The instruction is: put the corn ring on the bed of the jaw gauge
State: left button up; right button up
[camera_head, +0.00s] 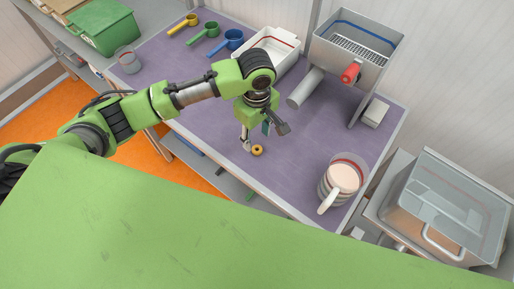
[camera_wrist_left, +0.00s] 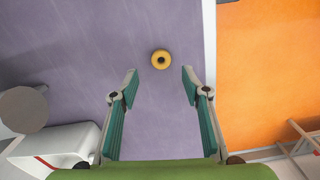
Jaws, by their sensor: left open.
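The corn ring (camera_head: 257,150) is a small yellow ring with a dark hole, lying flat on the purple table mat near its front edge. It also shows in the left wrist view (camera_wrist_left: 161,60), ahead of the fingertips and between their lines. My left gripper (camera_head: 264,134) is open and points down just behind the ring. In the left wrist view its two teal-padded fingers (camera_wrist_left: 160,75) are spread with nothing between them. The ring appears apart from both fingers. I cannot make out a jaw gauge for certain in either view. My right gripper is not in view.
A metal hopper machine (camera_head: 355,45) with a grey tube (camera_head: 304,88) stands behind. A white tray (camera_head: 268,50) and yellow, green and blue scoops (camera_head: 229,42) lie at the back. A handled jug (camera_head: 342,178) stands right. The purple mat (camera_head: 310,140) is clear between ring and jug.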

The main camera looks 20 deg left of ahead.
aim_at(257, 149)
pick_arm(q)
jog(key=shift+s+d+f+p, duration=0.15)
jog(key=shift+f+p, duration=0.45)
jog(key=shift+f, duration=2.05)
jog(key=c, duration=0.8)
